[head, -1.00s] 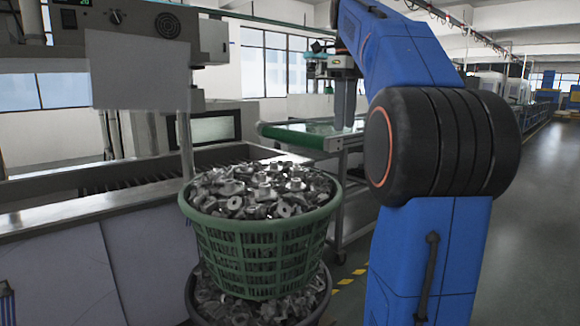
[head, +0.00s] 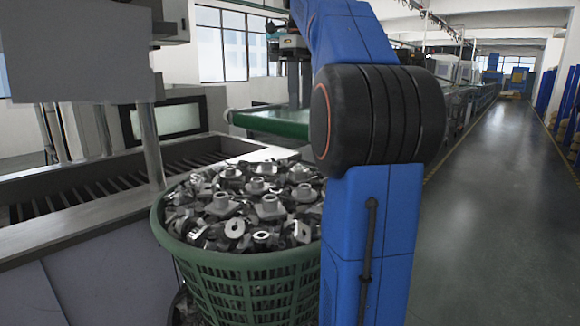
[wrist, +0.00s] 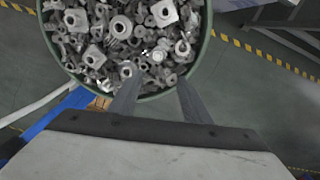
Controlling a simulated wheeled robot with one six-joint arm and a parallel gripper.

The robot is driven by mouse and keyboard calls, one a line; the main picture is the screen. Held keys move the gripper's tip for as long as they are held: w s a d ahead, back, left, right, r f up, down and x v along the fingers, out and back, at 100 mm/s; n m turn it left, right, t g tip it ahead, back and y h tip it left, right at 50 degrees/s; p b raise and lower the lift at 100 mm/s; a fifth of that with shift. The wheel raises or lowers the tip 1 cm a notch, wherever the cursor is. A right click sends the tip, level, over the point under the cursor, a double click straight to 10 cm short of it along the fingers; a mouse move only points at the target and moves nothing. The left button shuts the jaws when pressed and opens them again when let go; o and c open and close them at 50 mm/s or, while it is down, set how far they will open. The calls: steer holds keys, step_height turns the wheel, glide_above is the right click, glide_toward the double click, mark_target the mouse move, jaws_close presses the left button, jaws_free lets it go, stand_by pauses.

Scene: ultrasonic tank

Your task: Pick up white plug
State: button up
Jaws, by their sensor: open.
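No white plug can be made out in either view. My gripper (wrist: 158,98) is open and empty in the wrist view, its two grey fingers apart over the near rim of the green basket. In the head view my gripper (head: 291,90) shows small behind my blue arm, pointing down. The green plastic basket (head: 255,285) stands close in front, heaped with grey metal parts (head: 235,210). The same basket's rim shows in the wrist view (wrist: 203,45), with the metal parts (wrist: 125,40) inside it.
The tank (head: 75,215) with a slatted top stands to the left of the basket. A green-topped conveyor (head: 265,121) is behind it. A grey panel (head: 85,75) hangs at upper left. Open floor (head: 490,210) lies to the right, and yellow-black tape (wrist: 255,50) marks the floor.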

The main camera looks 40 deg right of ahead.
glide_above(298, 169)
steer(key=d, duration=0.2)
steer(key=f, duration=0.7)
steer(key=w+f, duration=0.1)
steer(key=f, duration=0.3)
steer(key=shift+a+f, duration=0.2)
steer(key=shift+f, duration=0.15)
steer(key=shift+a+f, duration=0.15)
steer(key=shift+f, duration=1.15)
steer(key=shift+a+f, duration=0.15)
steer(key=shift+f, duration=1.15)
jaws_close()
